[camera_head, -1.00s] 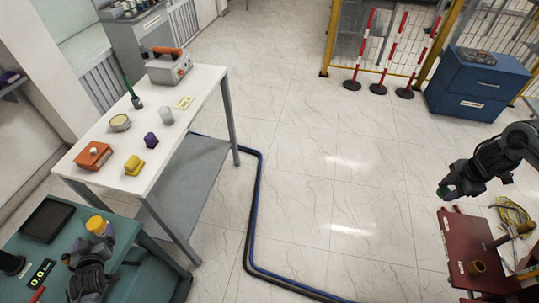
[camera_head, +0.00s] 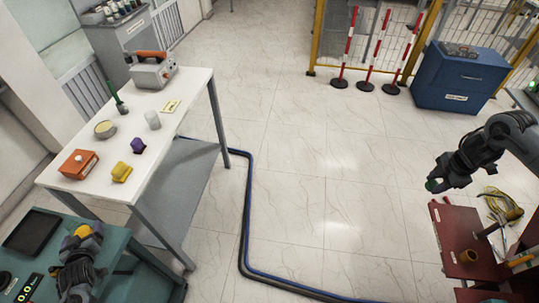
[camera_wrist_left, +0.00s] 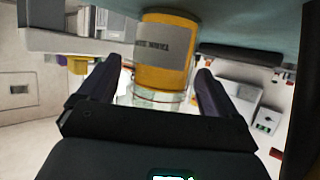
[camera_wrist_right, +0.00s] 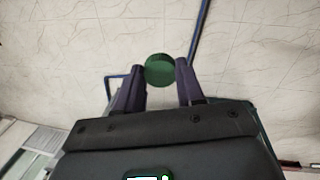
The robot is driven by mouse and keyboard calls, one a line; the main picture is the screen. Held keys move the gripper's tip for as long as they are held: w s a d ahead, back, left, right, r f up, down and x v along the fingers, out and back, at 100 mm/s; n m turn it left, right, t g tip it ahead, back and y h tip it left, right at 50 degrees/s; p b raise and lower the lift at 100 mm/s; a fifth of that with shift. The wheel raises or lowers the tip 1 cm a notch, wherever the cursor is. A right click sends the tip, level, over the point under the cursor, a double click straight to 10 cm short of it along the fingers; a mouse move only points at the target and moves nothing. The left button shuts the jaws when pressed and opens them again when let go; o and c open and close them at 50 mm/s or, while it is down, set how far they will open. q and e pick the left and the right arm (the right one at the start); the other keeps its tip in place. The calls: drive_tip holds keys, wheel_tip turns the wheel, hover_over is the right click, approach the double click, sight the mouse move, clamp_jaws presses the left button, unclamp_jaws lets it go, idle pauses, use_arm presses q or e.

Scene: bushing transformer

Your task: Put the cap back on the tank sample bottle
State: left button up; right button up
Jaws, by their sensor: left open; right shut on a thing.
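The tank sample bottle (camera_head: 83,231), with a yellow body, stands on the teal table at the lower left. My left gripper (camera_wrist_left: 160,72) is open, with one finger on each side of the bottle and gaps visible. My right gripper (camera_head: 436,184) is shut on the green cap (camera_wrist_right: 160,70), held in the air near the red bench on the right, far from the bottle. The bottle's mouth is hard to make out.
The teal table (camera_head: 112,262) also bears a black tray (camera_head: 32,232) and a display. A white table (camera_head: 130,118) behind it carries several small items. A red bench (camera_head: 450,225) with a copper-coloured cup (camera_head: 468,257) stands at the right.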

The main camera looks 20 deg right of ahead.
sight(75, 232)
use_arm(q)
drive_tip(key=shift+w+a+f, duration=0.1)
drive_tip(key=shift+w+f, duration=0.1)
drive_tip(key=shift+w, duration=0.2)
use_arm(e)
drive_tip(key=shift+f, duration=0.15)
use_arm(q)
drive_tip(key=c, duration=1.2)
drive_tip(key=shift+r, duration=0.15)
drive_tip(key=shift+r, duration=0.55)
wheel_tip(75, 232, up, 3)
drive_tip(key=shift+f, duration=0.2)
use_arm(e)
drive_tip(key=shift+r, duration=0.3)
use_arm(q)
drive_tip(key=d+r, duration=0.7)
drive_tip(key=d, duration=0.4)
drive_tip(key=shift+w+d+p, duration=0.2)
drive_tip(key=shift+d+p, duration=0.15)
drive_tip(key=shift+p, duration=0.05)
use_arm(e)
drive_tip(key=shift+r, duration=0.15)
